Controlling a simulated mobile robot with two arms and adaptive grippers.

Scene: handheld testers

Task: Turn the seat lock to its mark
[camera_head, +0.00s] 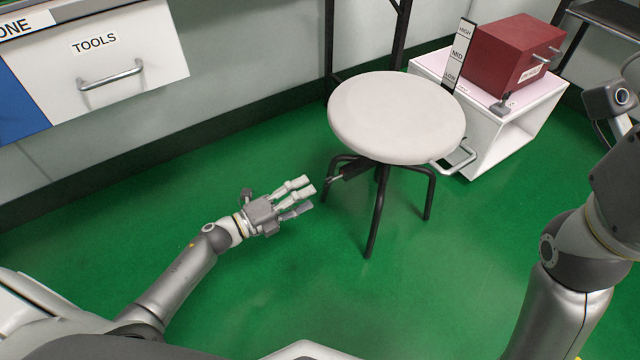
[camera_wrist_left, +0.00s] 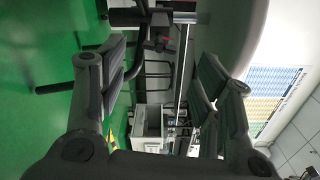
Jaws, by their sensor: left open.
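The round stool (camera_head: 397,117) has a pale seat, a dark post and dark legs. A dark lever (camera_head: 352,170) sticks out to the left under its seat, seemingly the seat lock. I cannot make out a mark on the lock. My left gripper (camera_head: 308,194) is open and empty, left of the lever and apart from it.
A white cabinet (camera_head: 487,135) with a side handle stands right of the stool, bearing a red box (camera_head: 512,52) and a HIGH/MID/LOW plate (camera_head: 458,55). A TOOLS drawer (camera_head: 140,45) is at the upper left. The green floor (camera_head: 300,270) before the stool is clear.

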